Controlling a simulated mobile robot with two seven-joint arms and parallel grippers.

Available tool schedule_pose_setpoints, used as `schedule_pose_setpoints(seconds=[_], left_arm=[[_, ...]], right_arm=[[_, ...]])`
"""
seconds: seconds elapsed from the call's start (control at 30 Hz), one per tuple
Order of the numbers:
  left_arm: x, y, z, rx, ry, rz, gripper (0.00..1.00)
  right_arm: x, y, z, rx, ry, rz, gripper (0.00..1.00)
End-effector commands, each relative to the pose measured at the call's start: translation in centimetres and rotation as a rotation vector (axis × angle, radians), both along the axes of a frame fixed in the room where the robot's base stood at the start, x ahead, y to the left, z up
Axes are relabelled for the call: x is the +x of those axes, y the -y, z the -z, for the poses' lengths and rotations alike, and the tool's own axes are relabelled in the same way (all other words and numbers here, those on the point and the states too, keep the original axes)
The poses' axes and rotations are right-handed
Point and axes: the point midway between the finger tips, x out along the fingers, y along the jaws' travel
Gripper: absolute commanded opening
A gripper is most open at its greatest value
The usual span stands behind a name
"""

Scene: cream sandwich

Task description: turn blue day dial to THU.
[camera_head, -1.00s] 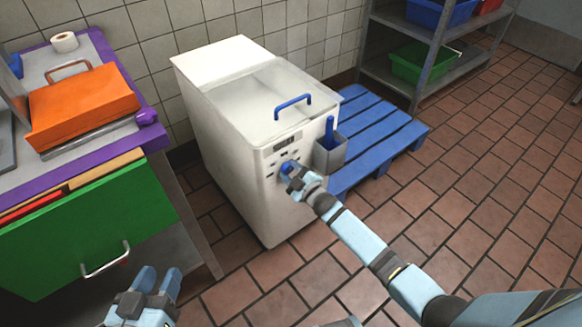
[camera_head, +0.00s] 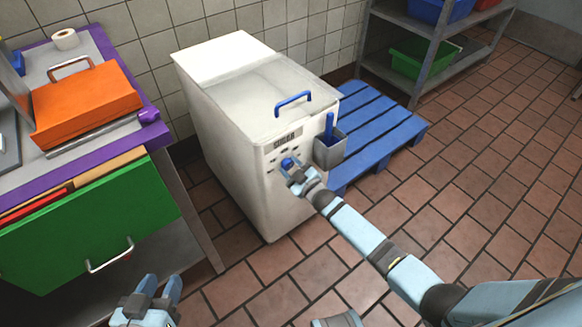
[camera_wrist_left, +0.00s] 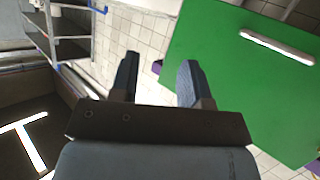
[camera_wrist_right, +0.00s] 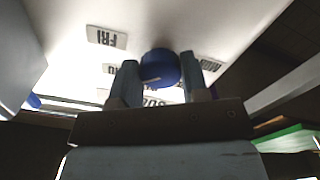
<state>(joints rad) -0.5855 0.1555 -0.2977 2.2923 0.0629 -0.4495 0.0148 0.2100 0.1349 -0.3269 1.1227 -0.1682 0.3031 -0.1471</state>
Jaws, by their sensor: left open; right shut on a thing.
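The blue day dial (camera_head: 287,162) is on the front panel of a white chest-like machine (camera_head: 252,165). My right gripper (camera_head: 291,172) is at the panel, shut on the dial. In the right wrist view the dial (camera_wrist_right: 160,72) sits between the two fingers. Day plates surround it there, seen tilted or upside down; the FRI plate (camera_wrist_right: 107,37) reads clearly, others are partly hidden by my fingers. Which day the dial points to cannot be told. My left gripper (camera_head: 160,285) is open and empty at the lower left, near the green drawer front.
A grey holder (camera_head: 330,152) with a blue handle hangs on the machine beside the panel. A blue pallet (camera_head: 385,135) lies behind it. A counter with an orange case (camera_head: 85,103) and a green drawer front (camera_head: 95,225) stands left. The tiled floor at right is clear.

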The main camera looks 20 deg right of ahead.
Motion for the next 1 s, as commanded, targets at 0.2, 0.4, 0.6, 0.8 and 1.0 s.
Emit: schedule_pose_setpoints(seconds=[0.2, 0.4, 0.6, 0.8, 1.0], left_arm=[[0.0, 0.0, 0.0, -0.002, -0.001, -0.002, 0.43], [0.0, 0.1, 0.0, -0.004, -0.002, -0.003, 0.43], [-0.1, -0.1, -0.2, 0.008, -0.014, -0.004, 0.43], [-1.1, -1.2, 1.6, 0.059, -0.106, -0.015, 0.43], [-1.7, -1.4, 2.4, 0.071, -0.14, -0.023, 0.43]], right_arm=[[0.0, 0.0, 0.0, -0.001, 0.0, 0.0, 0.67], [0.0, 0.0, 0.0, -0.001, 0.0, 0.0, 0.67], [-1.5, 0.6, -0.1, -0.002, -0.002, 0.0, 0.67], [-5.6, 2.0, -0.2, -0.002, -0.002, -0.001, 0.67], [-9.8, 3.5, -0.1, -0.002, -0.003, 0.001, 0.67]])
